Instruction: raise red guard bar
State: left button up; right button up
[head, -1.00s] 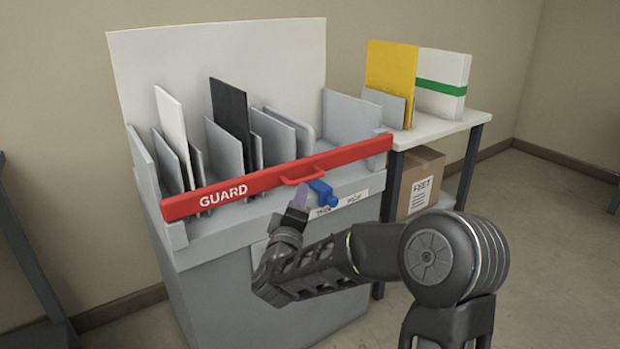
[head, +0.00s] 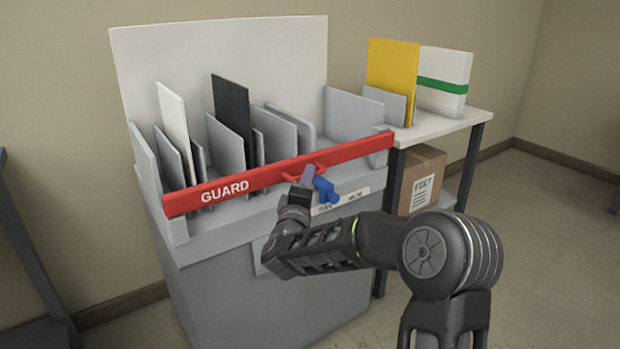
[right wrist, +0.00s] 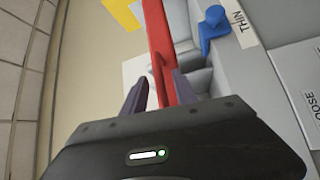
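The red guard bar (head: 240,186), marked GUARD, lies across the front of the grey slotted rack, low and slightly slanted in the head view. Its small red handle (head: 318,167) is at mid-length, partly hidden by my right gripper. My right gripper (head: 307,176) is at this handle, just left of a blue knob (head: 325,189). In the right wrist view the two dark fingers (right wrist: 160,80) are apart, with the red bar (right wrist: 161,30) and its handle (right wrist: 157,76) showing between them. I cannot tell whether they touch. My left gripper is not in view.
The rack cabinet (head: 215,285) holds several grey dividers, a white panel (head: 173,118) and a black panel (head: 231,108). A side table (head: 445,127) at right carries a yellow board (head: 391,75) and a white stack with a green band (head: 443,80). A cardboard box (head: 421,175) is underneath.

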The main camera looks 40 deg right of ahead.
jog(key=shift+x, duration=1.25)
grip_shut()
dwell(0.5)
